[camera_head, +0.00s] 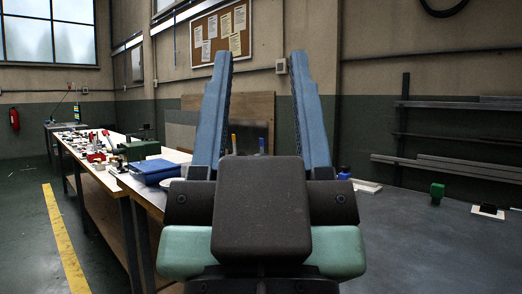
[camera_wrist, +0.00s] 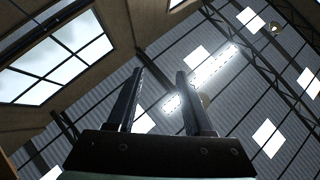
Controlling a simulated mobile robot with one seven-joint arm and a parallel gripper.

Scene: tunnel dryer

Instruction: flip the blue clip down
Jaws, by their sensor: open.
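My gripper (camera_head: 258,56) points upward in the middle of the head view, its two blue fingers wide apart with nothing between them. The wrist view also shows my gripper (camera_wrist: 160,72) open and empty, aimed at the roof. A small blue object (camera_head: 343,176), possibly the blue clip, shows just right of my gripper on the grey table. It is partly hidden by my gripper, and too small to tell whether it is up or down. My gripper is apart from it. The wrist view shows no clip.
The grey table (camera_head: 420,245) is mostly clear on the right. A green object (camera_head: 437,193) and a black object on a white plate (camera_head: 488,209) stand there. A long bench (camera_head: 95,170) at left holds a blue case (camera_head: 152,171) and several small items. A metal rack (camera_head: 450,165) stands behind.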

